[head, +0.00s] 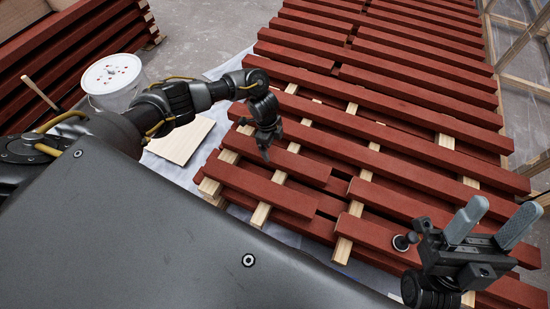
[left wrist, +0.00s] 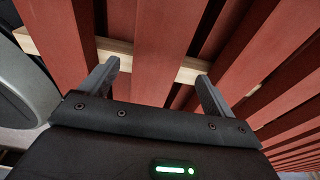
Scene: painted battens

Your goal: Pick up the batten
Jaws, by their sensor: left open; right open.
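Many long red painted battens lie in spaced rows across pale wooden bearers. A shorter red batten (head: 285,157) lies near the front left of the stack, beside my left gripper (head: 264,150). My left gripper points down over this part of the stack. In the left wrist view its two fingers (left wrist: 158,80) are apart, with a red batten (left wrist: 150,60) and a pale bearer (left wrist: 185,73) between and beyond them. I cannot tell the height above the batten. My right gripper (head: 490,222) is open and empty at the right, fingers pointing up, in front of the battens.
A white bucket with a lid (head: 112,75) and a stick stand at the left, near another red stack (head: 75,50). A pale board (head: 180,140) lies on the floor sheet. A framed glazed wall (head: 520,75) runs along the right.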

